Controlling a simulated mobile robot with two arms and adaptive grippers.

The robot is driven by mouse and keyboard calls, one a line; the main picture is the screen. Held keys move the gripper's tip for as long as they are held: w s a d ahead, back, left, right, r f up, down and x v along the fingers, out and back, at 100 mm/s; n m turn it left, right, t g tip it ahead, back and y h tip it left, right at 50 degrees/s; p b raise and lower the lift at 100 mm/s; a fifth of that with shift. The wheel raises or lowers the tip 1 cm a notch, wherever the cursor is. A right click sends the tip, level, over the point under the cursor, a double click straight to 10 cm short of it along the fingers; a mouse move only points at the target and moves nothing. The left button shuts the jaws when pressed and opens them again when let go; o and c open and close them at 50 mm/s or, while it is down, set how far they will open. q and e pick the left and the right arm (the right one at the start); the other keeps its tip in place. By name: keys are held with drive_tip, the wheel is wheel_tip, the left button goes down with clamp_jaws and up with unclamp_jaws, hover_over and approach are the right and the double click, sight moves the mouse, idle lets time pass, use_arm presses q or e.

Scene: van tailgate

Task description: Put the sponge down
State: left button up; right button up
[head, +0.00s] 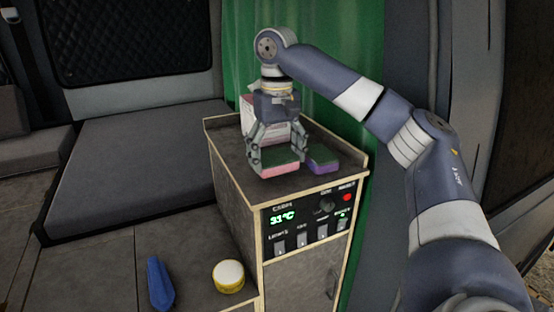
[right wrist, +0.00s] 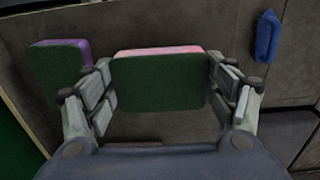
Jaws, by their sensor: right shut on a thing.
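A pink sponge with a dark green top (head: 281,169) is at the front of the cabinet top, between the fingers of my right gripper (head: 277,160). In the right wrist view the sponge (right wrist: 158,80) sits between the two fingers of the right gripper (right wrist: 160,100), its green side facing the camera. The gripper is shut on it from both sides. I cannot tell whether the sponge touches the cabinet top (head: 225,143). A purple sponge with a green top (head: 323,161) lies just right of it; it also shows in the right wrist view (right wrist: 62,68). My left gripper is not in view.
A pale box (head: 249,112) stands behind the gripper on the cabinet. The cabinet front has a control panel (head: 310,214) with switches. A blue object (head: 159,283) and a yellow-and-white round tub (head: 228,276) stand on the lower surface at front left. A grey cushion (head: 140,160) lies left.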

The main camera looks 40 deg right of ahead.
sight(276, 157)
drive_tip(key=shift+w+f, duration=0.1)
drive_tip(key=shift+f, duration=0.6)
drive_tip(key=shift+d+f, duration=0.15)
drive_tip(key=shift+f, duration=0.15)
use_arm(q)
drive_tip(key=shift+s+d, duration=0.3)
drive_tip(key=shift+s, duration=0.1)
use_arm(e)
drive_tip(key=o, duration=0.8)
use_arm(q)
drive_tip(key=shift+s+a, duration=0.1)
use_arm(e)
drive_tip(key=shift+r, duration=0.95)
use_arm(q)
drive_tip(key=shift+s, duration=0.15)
use_arm(e)
drive_tip(key=shift+r, duration=5.25)
